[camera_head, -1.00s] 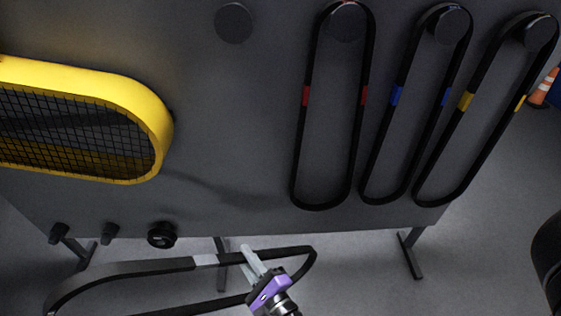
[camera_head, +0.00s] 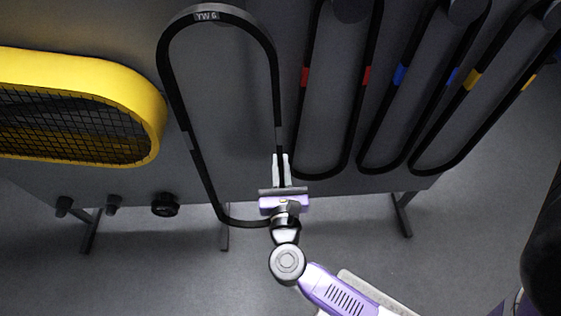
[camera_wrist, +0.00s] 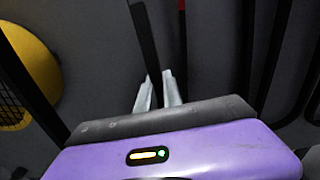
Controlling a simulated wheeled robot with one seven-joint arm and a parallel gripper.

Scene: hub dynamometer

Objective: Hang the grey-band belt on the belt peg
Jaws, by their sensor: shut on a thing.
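The grey-band belt (camera_head: 176,95) is a long black loop with grey bands and a "YW 6" label at its top. In the head view it stands upright in front of the dark panel. My gripper (camera_head: 281,168) is shut on its right run, low down, just below the right grey band. In the wrist view my gripper (camera_wrist: 160,92) pinches the belt's dark strand (camera_wrist: 147,45) between pale fingers. The peg that was bare before is out of sight in the head view now; I cannot tell whether the belt's top is around it or in front of it.
Belts with red (camera_head: 305,77), blue (camera_head: 399,75) and yellow (camera_head: 473,80) bands hang on pegs to the right, the red one close beside my gripper. A yellow guard with mesh (camera_head: 150,110) projects at left. Black knobs (camera_head: 165,205) line the panel's lower edge.

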